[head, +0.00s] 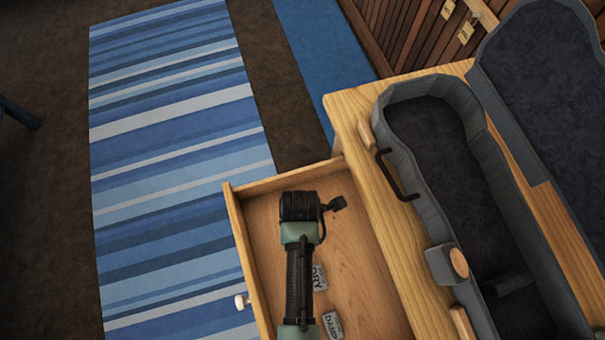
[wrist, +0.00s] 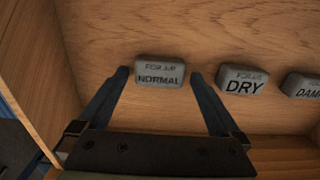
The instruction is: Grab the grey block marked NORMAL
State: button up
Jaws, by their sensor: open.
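The grey block marked NORMAL (wrist: 159,73) lies on the wooden drawer floor in the wrist view. My gripper (wrist: 158,75) is open, with one fingertip to the left of this block and the other to its right. I cannot tell whether either finger touches it. In the head view my arm and gripper (head: 300,204) reach over the open drawer, and the NORMAL block is hidden there.
Grey blocks marked DRY (wrist: 243,80) and DAMP (wrist: 303,85) lie to the right of NORMAL. The drawer (head: 340,190) is pulled out from a wooden cabinet (head: 350,110). An open ukulele case (head: 400,150) stands on top. Drawer walls surround my gripper.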

jog(key=shift+r, duration=0.1)
jog(key=c, duration=1.3)
